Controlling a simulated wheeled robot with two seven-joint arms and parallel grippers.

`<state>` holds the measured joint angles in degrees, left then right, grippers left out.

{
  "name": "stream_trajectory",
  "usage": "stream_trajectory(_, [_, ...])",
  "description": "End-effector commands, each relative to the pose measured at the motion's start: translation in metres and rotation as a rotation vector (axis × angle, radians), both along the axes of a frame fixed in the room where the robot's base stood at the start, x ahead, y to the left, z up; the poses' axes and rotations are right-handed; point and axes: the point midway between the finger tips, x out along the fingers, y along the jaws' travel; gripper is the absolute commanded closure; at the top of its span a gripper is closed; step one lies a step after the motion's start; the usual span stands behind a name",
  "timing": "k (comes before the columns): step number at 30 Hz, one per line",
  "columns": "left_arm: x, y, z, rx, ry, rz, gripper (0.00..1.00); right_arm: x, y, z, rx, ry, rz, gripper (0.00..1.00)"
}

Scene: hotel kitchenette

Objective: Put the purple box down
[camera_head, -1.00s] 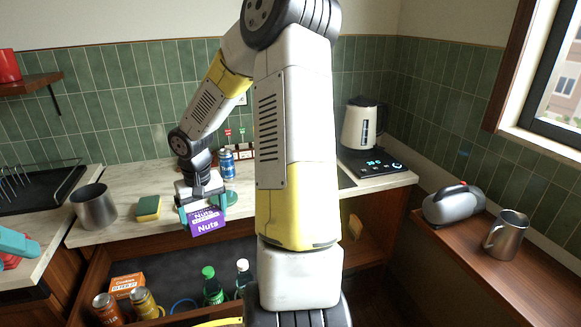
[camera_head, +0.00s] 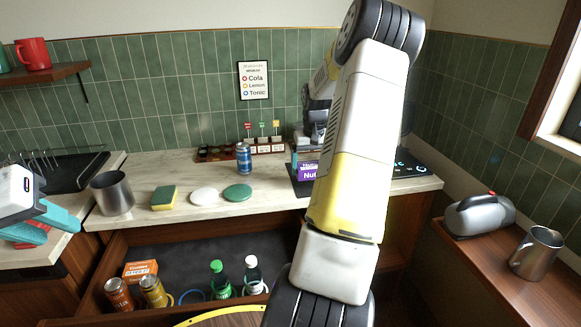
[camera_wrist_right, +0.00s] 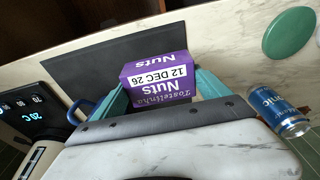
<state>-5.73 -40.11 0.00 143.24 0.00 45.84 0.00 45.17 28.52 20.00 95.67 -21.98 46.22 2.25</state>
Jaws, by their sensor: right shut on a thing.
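The purple box (camera_head: 308,171), labelled Nuts, is at the right part of the counter, partly hidden behind my right arm in the head view. In the right wrist view the purple box (camera_wrist_right: 158,84) sits between the teal fingers of my right gripper (camera_wrist_right: 163,88), which is shut on it. A dark mat (camera_wrist_right: 85,55) lies beside and beyond the box; I cannot tell whether the box touches it. My left gripper (camera_head: 45,224) is at the left edge of the head view, its teal fingers apart, near a red thing on the left counter.
A blue can (camera_head: 243,158), green disc (camera_head: 237,193), white disc (camera_head: 204,196), sponge (camera_head: 163,198) and metal cup (camera_head: 112,193) stand on the counter (camera_head: 265,200). A lit panel (camera_wrist_right: 30,112) is beside the gripper. Below, an open drawer (camera_head: 190,252) holds bottles and cans.

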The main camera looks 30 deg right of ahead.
Motion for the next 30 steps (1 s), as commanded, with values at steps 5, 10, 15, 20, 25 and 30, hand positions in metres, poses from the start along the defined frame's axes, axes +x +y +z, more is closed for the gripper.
stream_trajectory(5, [0.0, 0.0, 0.0, 0.0, 0.0, 0.0, 0.64, 0.007, -0.026, -0.003, 0.001, -0.001, -0.002, 0.6])
stream_trajectory(10, [0.0, 0.0, 0.0, 0.0, 0.0, 0.0, 0.64, 0.008, -0.029, -0.009, 0.0, 0.001, 0.001, 0.6])
stream_trajectory(15, [0.0, 0.0, 0.0, 0.0, 0.0, 0.0, 0.64, 0.007, -0.029, -0.033, 0.002, 0.003, 0.0, 0.6])
stream_trajectory(20, [0.0, 0.0, 0.0, 0.0, 0.0, 0.0, 0.64, 0.008, -0.029, -0.038, -0.001, -0.002, 0.001, 0.6])
stream_trajectory(25, [0.0, 0.0, 0.0, 0.0, 0.0, 0.0, 0.64, 0.008, -0.029, -0.038, 0.0, -0.001, 0.001, 0.6])
stream_trajectory(30, [0.0, 0.0, 0.0, 0.0, 0.0, 0.0, 0.64, 0.008, -0.029, -0.041, 0.0, 0.0, 0.0, 0.0])
